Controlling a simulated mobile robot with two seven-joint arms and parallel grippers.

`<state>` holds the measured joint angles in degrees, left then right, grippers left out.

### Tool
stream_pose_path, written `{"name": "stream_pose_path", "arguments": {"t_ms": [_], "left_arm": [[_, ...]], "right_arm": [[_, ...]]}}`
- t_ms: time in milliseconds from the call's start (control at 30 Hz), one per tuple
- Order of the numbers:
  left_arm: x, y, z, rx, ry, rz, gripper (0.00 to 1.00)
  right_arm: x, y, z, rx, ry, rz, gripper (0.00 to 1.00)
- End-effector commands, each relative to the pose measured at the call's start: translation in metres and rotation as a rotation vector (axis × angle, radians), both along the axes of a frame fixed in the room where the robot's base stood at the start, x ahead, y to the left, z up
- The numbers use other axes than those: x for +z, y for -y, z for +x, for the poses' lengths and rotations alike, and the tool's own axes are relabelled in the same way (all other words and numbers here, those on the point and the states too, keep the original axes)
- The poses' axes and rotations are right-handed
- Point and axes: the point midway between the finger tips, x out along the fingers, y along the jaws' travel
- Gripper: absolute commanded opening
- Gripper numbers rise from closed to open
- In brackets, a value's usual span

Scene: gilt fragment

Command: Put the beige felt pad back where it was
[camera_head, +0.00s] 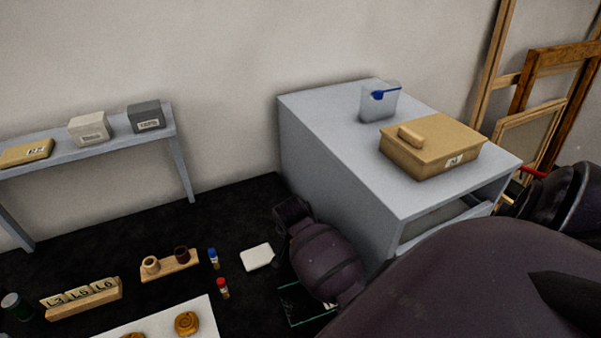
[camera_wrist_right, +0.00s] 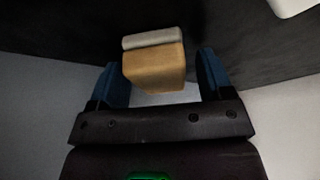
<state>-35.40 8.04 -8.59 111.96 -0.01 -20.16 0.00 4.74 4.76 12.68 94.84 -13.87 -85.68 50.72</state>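In the right wrist view my right gripper (camera_wrist_right: 164,80) is open, its two blue fingers spread. A tan block (camera_wrist_right: 154,67) with a paler greyish-beige layer (camera_wrist_right: 152,38) on it, possibly the felt pad, shows between and just beyond the fingers. A gap shows at the right finger; contact at the left cannot be told. In the head view my dark arm parts fill the lower right and hide much there. I cannot make out the right gripper's fingers or a left gripper in that view.
A grey cabinet (camera_head: 335,150) with an open front carries a tan lidded box (camera_head: 430,165) and a clear container (camera_head: 377,105) with a blue scoop. A white slab (camera_head: 257,257), vials and a wooden holder (camera_head: 170,265) lie on the black surface. A shelf (camera_head: 110,145) stands left.

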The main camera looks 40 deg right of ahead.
Motion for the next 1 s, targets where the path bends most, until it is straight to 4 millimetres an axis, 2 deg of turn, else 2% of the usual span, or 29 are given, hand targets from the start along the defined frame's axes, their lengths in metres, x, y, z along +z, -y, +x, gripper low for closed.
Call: {"name": "stream_pose_path", "arguments": {"t_ms": [367,533,800,1000], "left_arm": [[-0.001,0.000,0.000,0.000,-0.001,0.000,0.00],[-0.003,0.000,0.000,0.000,0.000,0.000,0.00],[-0.002,0.000,0.000,0.000,0.000,0.000,0.00],[-0.001,0.000,0.000,0.000,0.001,0.000,0.00]], "right_arm": [[0.007,-0.002,0.000,0.000,0.001,0.000,0.73],[0.028,-0.010,-0.005,0.000,0.003,0.001,0.73],[0.078,-0.028,-0.014,0.001,0.004,0.001,0.73],[0.103,-0.037,-0.019,0.000,0.003,0.001,0.73]]}}
